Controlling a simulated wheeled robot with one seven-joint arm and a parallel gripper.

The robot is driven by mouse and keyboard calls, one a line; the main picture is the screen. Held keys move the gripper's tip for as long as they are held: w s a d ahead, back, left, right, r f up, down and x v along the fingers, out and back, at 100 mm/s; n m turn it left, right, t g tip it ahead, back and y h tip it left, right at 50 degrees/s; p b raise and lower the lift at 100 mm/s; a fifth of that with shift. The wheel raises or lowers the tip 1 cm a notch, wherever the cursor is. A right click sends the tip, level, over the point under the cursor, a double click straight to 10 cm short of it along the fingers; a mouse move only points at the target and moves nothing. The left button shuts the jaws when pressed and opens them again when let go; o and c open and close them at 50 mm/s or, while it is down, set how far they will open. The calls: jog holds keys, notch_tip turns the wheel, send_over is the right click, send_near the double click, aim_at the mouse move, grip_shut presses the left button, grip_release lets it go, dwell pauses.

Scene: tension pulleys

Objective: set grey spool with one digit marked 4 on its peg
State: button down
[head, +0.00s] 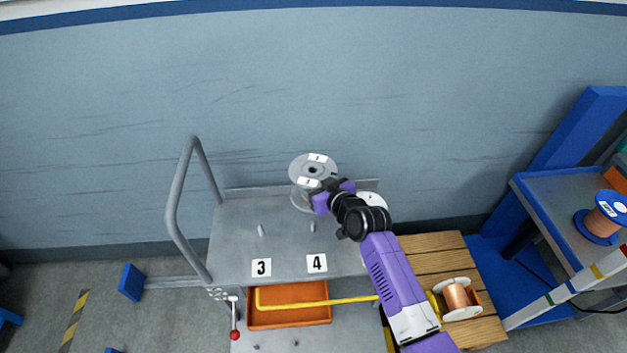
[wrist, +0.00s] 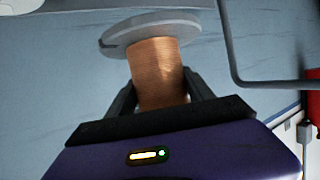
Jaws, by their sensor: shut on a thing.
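My gripper (head: 326,193) is shut on a grey spool (head: 301,165) with white labels on its top flange; the marks are too small to read. In the wrist view both fingers (wrist: 161,98) are around the copper winding of the spool (wrist: 155,62), and a grey flange shows beyond. The spool is towards the back of the grey bench (head: 235,255), behind a short peg (head: 312,228) in line with the card marked 4 (head: 316,263). That peg stands bare. I cannot tell the spool's exact height.
Another bare peg (head: 261,231) stands behind card 3 (head: 261,267). A pale disc (head: 374,200) is partly hidden by my arm. A grey rail (head: 172,205) rises at left. An orange bin (head: 290,317) sits below the front edge. A copper spool (head: 461,299) rests on wooden slats (head: 430,258).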

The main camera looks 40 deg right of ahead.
notch_tip(320, 180, down, 6)
jog(key=b, duration=0.4)
jog(key=shift+b, duration=0.4)
jog(key=shift+f+b, duration=0.45)
jog(key=shift+b, duration=0.1)
dwell(1.5)
jog(key=shift+f+b, duration=1.3)
jog(key=shift+f+b, duration=0.25)
jog(key=shift+b, duration=0.05)
dwell(0.4)
jog(key=shift+f+b, duration=1.1)
jog(key=shift+f+b, duration=0.35)
jog(key=shift+b, duration=0.05)
dwell(0.4)
jog(key=shift+f+b, duration=1.2)
jog(key=shift+f, duration=0.05)
